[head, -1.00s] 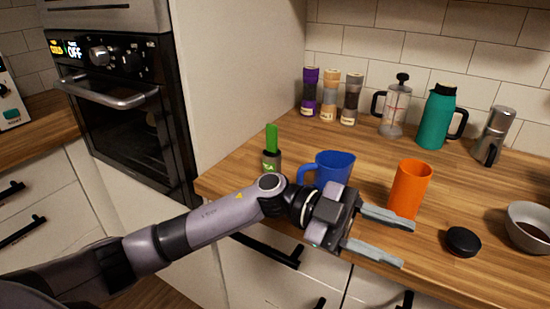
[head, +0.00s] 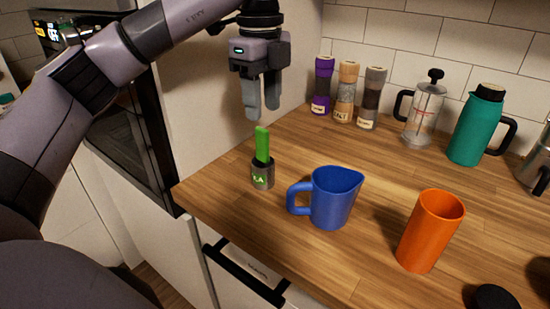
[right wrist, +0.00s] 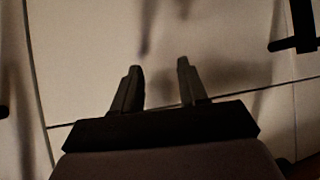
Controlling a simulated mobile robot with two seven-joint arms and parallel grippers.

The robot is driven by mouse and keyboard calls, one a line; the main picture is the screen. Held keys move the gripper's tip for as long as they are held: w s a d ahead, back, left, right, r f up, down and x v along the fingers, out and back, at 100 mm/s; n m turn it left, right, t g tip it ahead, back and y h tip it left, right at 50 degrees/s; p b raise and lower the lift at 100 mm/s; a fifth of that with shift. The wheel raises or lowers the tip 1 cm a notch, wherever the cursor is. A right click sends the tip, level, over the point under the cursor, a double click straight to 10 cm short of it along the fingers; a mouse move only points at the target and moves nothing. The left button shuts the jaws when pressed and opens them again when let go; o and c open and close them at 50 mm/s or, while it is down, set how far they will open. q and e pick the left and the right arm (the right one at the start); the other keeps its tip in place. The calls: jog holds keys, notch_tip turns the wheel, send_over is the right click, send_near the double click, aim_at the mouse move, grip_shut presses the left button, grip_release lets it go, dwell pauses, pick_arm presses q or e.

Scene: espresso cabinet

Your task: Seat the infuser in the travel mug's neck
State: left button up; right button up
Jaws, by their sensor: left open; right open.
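The infuser (head: 262,172), a dark grey cylinder with a pale green label and an upright bright green handle, stands on the counter near its left end. The orange travel mug (head: 428,236) stands upright at the lower right, apart from the infuser; the inside of its neck is mostly hidden. My left gripper (head: 262,113) points down above the infuser, with its fingers a little over the green handle. It is open and holds nothing. My right gripper (right wrist: 159,65) is open and empty in the right wrist view, facing pale cabinet fronts.
A blue jug (head: 335,200) stands between the infuser and the mug. A black lid (head: 492,298) lies at the bottom right. Several grinders, a French press (head: 425,115) and a teal flask (head: 476,130) stand at the back. The oven cabinet's side wall (head: 205,120) rises behind my left gripper.

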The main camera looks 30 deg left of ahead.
aim_at(261, 129)
pick_arm(q)
jog(key=shift+a+f, duration=0.1)
jog(key=shift+a, duration=0.15)
notch_tip(261, 129, down, 2)
jog(key=shift+s+f+b, duration=0.1)
jog(key=shift+b, duration=0.3)
jog(key=shift+f, duration=2.15)
grip_shut()
